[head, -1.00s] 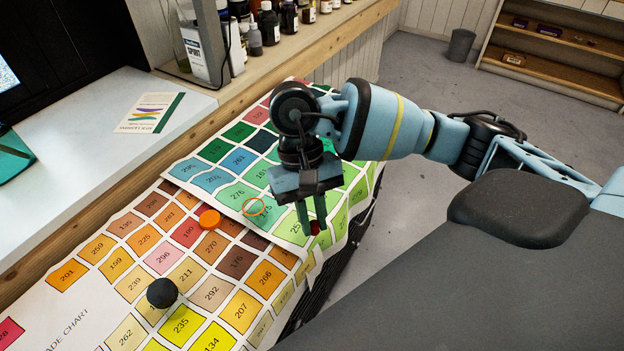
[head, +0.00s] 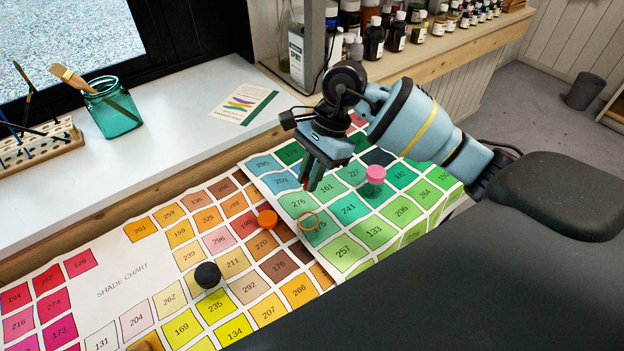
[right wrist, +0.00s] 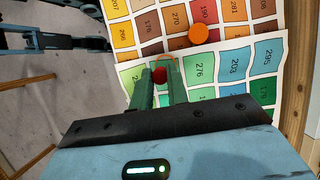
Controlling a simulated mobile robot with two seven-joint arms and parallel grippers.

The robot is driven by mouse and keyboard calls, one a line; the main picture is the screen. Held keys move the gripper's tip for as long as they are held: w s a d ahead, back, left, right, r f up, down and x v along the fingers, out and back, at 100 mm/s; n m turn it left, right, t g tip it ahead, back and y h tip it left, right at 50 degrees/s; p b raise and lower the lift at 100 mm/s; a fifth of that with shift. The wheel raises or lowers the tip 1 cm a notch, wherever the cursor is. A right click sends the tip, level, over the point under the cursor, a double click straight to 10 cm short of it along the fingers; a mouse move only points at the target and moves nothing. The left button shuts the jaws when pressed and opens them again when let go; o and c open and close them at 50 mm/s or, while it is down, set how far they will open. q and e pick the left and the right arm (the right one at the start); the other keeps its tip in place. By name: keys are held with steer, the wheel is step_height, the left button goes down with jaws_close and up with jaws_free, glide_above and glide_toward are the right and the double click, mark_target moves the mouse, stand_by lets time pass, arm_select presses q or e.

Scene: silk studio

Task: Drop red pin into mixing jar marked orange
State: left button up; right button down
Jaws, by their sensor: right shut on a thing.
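My right gripper (head: 309,182) is shut on a small red pin, seen between its fingertips in the right wrist view (right wrist: 159,75). In the head view, the fingers mostly hide the pin, and they hang over the green squares of the shade chart. A thin orange ring (head: 308,222) shows on the chart just below the fingertips; it looks like the orange-marked rim of a clear jar, whose walls I cannot make out. In the right wrist view, the ring (right wrist: 168,59) is partly hidden behind the fingers and pin.
A solid orange disc (head: 267,218) lies left of the ring. A black round piece (head: 208,275) and a pink-topped piece (head: 375,175) stand on the shade chart (head: 118,258). A teal jar with brushes (head: 112,110) and several bottles stand on the ledge behind.

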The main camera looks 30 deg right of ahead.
arm_select(q)
steer(key=shift+a+f, duration=0.1)
steer(key=shift+a, duration=0.05)
arm_select(e)
steer(key=shift+f, duration=0.2)
steer(key=shift+f+b, duration=0.5)
steer(key=shift+f, duration=0.65)
arm_select(q)
steer(key=shift+g, duration=0.5)
steer(key=shift+s+d+f+b, duration=0.1)
steer(key=shift+s+f+b, duration=0.4)
steer(key=shift+f, duration=0.3)
steer(key=shift+s+d+f+b, duration=0.1)
steer(key=shift+s+f+b, duration=0.4)
steer(key=shift+f, duration=0.3)
steer(key=shift+s+d+f+b, duration=0.1)
steer(key=shift+s+f+b, duration=0.4)
steer(key=shift+f, duration=0.3)
arm_select(e)
step_height(320, 180, down, 7)
arm_select(q)
steer(key=shift+s+f, duration=0.3)
steer(key=shift+s, duration=0.1)
arm_select(e)
steer(key=shift+f, duration=0.2)
steer(key=c, duration=1.3)
jaws_free()
arm_select(q)
steer(key=shift+w, duration=0.2)
